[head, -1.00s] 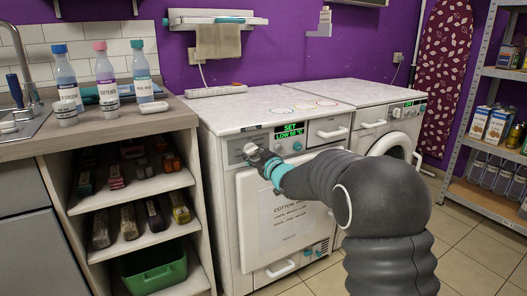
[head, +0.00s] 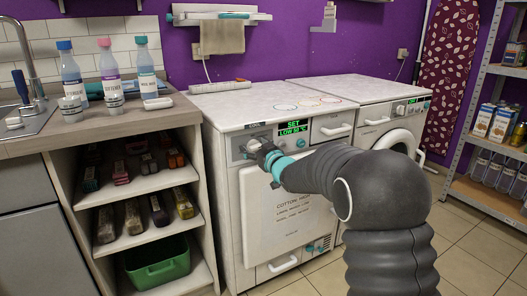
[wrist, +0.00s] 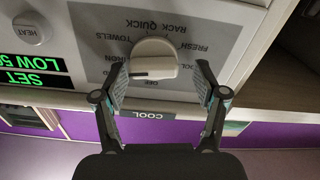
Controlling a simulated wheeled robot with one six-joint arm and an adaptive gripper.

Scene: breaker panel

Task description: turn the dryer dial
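The white dial (wrist: 153,60) is on the panel of the left machine (head: 250,108), which appears to be the dryer. Labels around it, upside down in the wrist view, include OFF, IRON, TOWELS, QUICK RACK, FRESH and COOL. Contact cannot be told. In the head view my gripper (head: 257,147) is at the panel and partly hides the dial. The green display (head: 293,128) reads SET and LOW 50 °C.
A HEAT knob (wrist: 32,28) is beside the display. A second machine (head: 390,130) stands to the right. An open shelf unit with a counter (head: 150,120) holding several bottles stands close on the left. Floor (head: 470,235) is free at the right.

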